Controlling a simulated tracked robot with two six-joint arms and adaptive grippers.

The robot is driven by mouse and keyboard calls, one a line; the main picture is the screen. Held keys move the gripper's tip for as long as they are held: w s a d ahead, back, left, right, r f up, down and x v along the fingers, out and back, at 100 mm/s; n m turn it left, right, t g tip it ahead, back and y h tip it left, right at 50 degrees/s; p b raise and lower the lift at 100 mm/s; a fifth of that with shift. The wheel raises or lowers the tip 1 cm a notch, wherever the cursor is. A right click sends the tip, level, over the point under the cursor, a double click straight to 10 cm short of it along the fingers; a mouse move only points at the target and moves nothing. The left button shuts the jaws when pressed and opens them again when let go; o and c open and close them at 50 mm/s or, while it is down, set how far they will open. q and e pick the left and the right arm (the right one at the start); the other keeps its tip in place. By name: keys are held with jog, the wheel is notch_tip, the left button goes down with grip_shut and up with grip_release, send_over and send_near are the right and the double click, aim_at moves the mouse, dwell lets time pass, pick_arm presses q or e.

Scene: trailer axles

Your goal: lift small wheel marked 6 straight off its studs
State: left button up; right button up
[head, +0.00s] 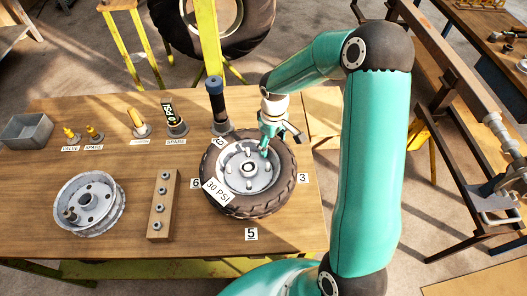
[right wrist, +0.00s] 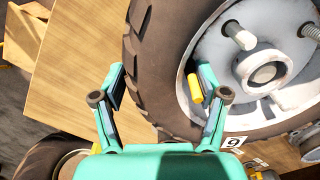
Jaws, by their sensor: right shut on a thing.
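The small wheel (head: 284,195) has a black treaded tyre and a pale metal rim, and it lies flat at the right end of the table. It carries a "30 PSI" tag (head: 216,192), and a label 6 (head: 195,183) is beside it. My right gripper (head: 268,145) is at its far right side. In the right wrist view, my right gripper (right wrist: 161,80) is shut across the tyre (right wrist: 157,50), one finger outside and one inside the rim. Studs (right wrist: 240,38) show around the hub (right wrist: 262,70). I cannot tell whether the wheel has risen. My left gripper is out of view.
A bare rim (head: 88,205) and a wooden block with several nuts (head: 162,205) are on the table (head: 120,170). A dark-handled tool (head: 216,105) stands close behind the wheel. Small labelled parts and a grey bin (head: 27,131) are further left.

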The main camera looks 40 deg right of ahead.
notch_tip(320, 180, up, 8)
jog(key=p, duration=0.4)
jog(key=shift+w+r+p, duration=0.1)
jog(key=shift+r+p, duration=0.05)
jog(key=shift+p, duration=0.25)
notch_tip(320, 180, up, 21)
dwell(1.4)
dwell(0.5)
